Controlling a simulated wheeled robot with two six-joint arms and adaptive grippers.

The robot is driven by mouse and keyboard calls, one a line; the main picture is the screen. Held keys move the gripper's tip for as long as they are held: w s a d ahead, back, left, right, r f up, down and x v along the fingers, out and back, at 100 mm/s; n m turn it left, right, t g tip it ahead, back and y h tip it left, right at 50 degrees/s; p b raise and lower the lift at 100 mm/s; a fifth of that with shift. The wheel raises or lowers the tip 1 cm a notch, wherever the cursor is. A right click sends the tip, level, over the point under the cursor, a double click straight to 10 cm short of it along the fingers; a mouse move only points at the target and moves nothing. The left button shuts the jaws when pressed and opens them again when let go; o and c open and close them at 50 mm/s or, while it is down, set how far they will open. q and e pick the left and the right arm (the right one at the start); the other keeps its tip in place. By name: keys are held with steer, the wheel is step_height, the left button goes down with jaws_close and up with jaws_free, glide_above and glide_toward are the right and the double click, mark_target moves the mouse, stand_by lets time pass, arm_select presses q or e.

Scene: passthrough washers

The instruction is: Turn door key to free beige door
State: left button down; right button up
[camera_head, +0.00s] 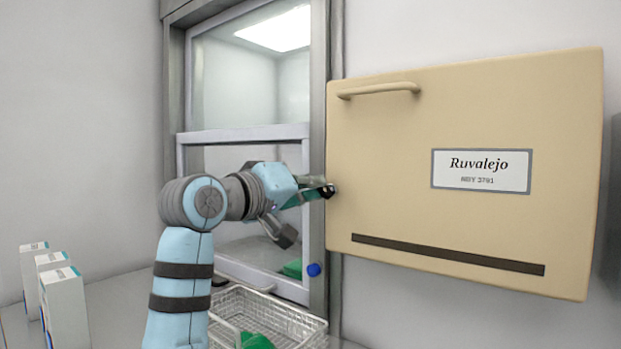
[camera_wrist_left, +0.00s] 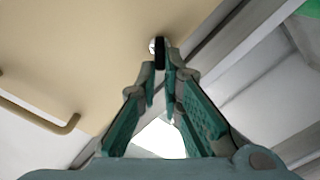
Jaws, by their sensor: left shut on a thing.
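The beige door (camera_head: 400,190) fills the right half of the head view and looks shut, with a bar handle at its top left and a "Ruvalejo" label. My left gripper (camera_head: 318,191) is at the door's left edge, shut on the small black door key (camera_head: 329,190). In the left wrist view, the fingers (camera_wrist_left: 160,78) close around the black key (camera_wrist_left: 160,51), which sits at a round silver lock (camera_wrist_left: 152,46) in the beige face. The fingers partly hide the key. My right gripper is not in view.
A framed glass hatch (camera_head: 245,134) stands left of the door, with a blue knob (camera_head: 314,270) low on its frame. A wire basket (camera_head: 290,322) holding a green item stands below. Several white boxes (camera_head: 65,305) stand at the lower left.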

arm_select(q)
steer(key=n+p, duration=0.1)
steer(key=n, duration=0.2)
steer(key=n+p, duration=0.2)
steer(key=n, duration=0.1)
steer(key=f+n+p, duration=0.1)
steer(key=n+p, duration=0.1)
steer(key=n, duration=0.2)
steer(key=shift+w+a+f, duration=0.1)
steer(key=shift+w+a, duration=0.05)
steer(key=shift+w, duration=0.05)
stand_by(0.5)
steer(key=c, duration=1.9)
jaws_free()
steer(key=shift+o, duration=0.9)
steer(key=shift+w+d, duration=0.15)
steer(key=shift+d, duration=0.15)
steer(key=v, duration=1.2)
